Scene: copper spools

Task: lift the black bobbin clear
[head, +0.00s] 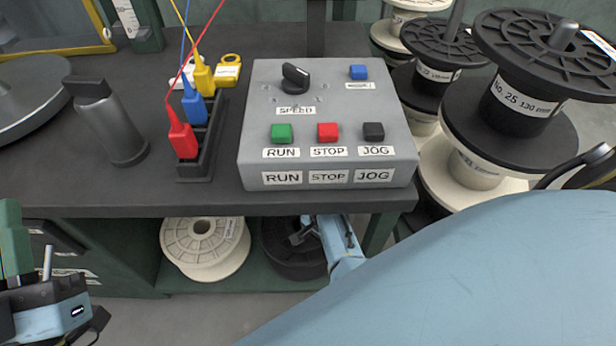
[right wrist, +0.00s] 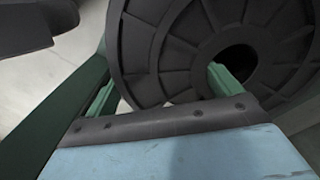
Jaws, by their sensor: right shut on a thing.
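The black bobbin (head: 283,262) is in the lower shelf space under the bench, right of a white spool. My right gripper (head: 308,232) reaches in from the right and covers part of it. In the right wrist view the bobbin's ribbed flange (right wrist: 165,45) fills the upper middle. One green finger is in its centre hole and the other is outside its rim, so the gripper (right wrist: 163,82) is shut on it. Whether the bobbin touches the shelf is hidden. My left gripper (head: 45,285) is at the lower left, partly cut off, away from the bobbin.
The white spool (head: 205,246) sits close left of the bobbin on the green shelf (head: 200,284). The dark bench top (head: 330,200) overhangs both and carries a grey control box (head: 330,110). Stacked spools (head: 530,90) stand at the right. A green bench leg (head: 379,232) is right of the gripper.

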